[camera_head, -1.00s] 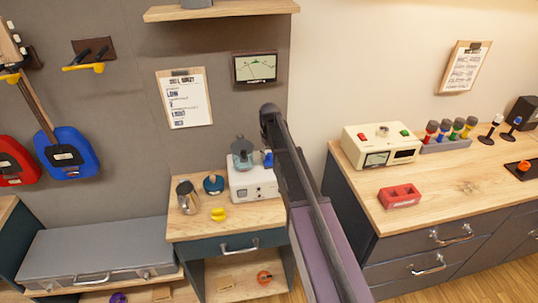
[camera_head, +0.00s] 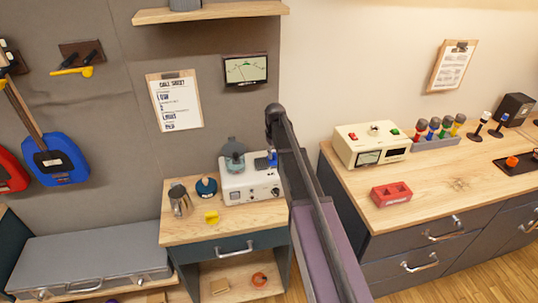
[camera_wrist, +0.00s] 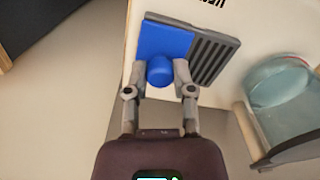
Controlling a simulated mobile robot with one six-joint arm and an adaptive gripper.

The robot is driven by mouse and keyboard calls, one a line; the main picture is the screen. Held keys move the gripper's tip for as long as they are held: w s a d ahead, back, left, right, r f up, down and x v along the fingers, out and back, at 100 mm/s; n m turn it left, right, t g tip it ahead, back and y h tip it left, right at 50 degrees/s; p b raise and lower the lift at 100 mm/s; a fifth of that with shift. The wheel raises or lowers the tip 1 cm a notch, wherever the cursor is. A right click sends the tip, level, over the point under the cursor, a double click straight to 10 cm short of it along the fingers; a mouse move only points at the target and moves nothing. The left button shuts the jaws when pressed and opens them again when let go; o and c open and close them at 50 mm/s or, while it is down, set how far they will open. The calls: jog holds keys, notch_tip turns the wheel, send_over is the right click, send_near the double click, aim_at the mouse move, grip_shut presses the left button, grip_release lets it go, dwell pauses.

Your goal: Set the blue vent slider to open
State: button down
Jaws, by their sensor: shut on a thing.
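The blue vent slider (camera_wrist: 165,42) is a flat blue plate with a round knob, seen in the wrist view on a dark grey slatted vent (camera_wrist: 212,58). The plate covers the left part of the vent, and slats show bare on its right. My gripper (camera_wrist: 160,75) is shut on the blue knob, one finger on each side. In the head view the slider (camera_head: 273,158) is a small blue patch on the right end of the white appliance (camera_head: 240,187), partly behind my arm. My gripper is hidden there.
A bluish transparent vessel (camera_wrist: 280,82) stands close to the right of the vent in the wrist view. A kettle (camera_head: 179,200), a dark blue round item (camera_head: 206,187) and a yellow item (camera_head: 211,217) share the wooden cabinet top (camera_head: 185,236). A counter (camera_head: 440,180) stands to the right.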

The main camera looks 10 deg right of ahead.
jog(key=shift+d, duration=0.25)
jog(key=shift+c, duration=2.3)
grip_release()
jog(key=shift+d, duration=0.1)
jog(key=shift+a, duration=0.2)
